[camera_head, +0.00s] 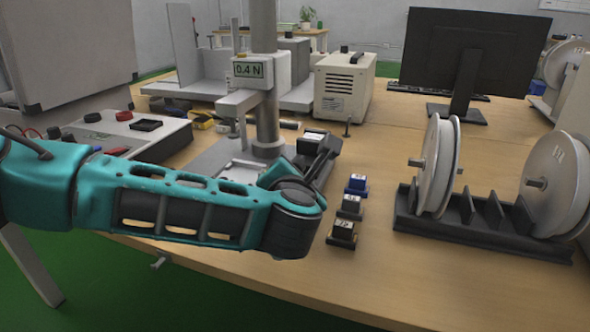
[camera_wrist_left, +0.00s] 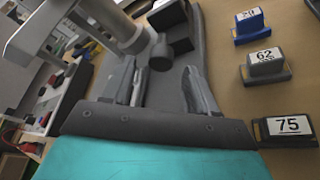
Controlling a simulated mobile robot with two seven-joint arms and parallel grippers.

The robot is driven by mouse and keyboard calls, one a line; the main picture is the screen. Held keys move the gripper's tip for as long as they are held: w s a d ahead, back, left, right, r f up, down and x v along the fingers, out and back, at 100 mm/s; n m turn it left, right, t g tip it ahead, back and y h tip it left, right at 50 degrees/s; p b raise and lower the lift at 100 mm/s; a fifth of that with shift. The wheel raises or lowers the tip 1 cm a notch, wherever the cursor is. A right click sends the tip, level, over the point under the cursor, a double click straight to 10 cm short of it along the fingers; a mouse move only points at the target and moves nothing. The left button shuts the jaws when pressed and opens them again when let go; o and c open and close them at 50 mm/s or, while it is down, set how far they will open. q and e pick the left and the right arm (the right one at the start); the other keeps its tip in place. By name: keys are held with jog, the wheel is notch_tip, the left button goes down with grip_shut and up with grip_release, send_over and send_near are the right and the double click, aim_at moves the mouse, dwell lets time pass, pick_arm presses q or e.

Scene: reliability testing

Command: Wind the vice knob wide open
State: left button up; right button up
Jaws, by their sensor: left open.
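The force test stand (camera_head: 265,90) has a display reading 0.4 N. In the left wrist view a dark vice (camera_wrist_left: 172,18) sits on the stand's grey base plate, with a short dark round knob (camera_wrist_left: 160,52) facing my gripper. My left gripper (camera_wrist_left: 165,88) is open and empty, its two fingers apart, one toward each side of the knob. The knob lies just ahead of the fingertips, and I see no contact. In the head view my left gripper (camera_head: 318,155) is over the base plate, and my wrist and fingers hide the knob. My right gripper is not in view.
Three labelled blocks, blue (camera_head: 356,184), grey (camera_head: 350,206) and black (camera_head: 343,233), stand right of the base plate. A black rack (camera_head: 480,230) with large reels is farther right. A control box (camera_head: 130,135) is at the left. The table's front edge is clear.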

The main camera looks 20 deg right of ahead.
aim_at(299, 164)
pick_arm(q)
jog(key=shift+x, duration=2.3)
jog(key=c, duration=1)
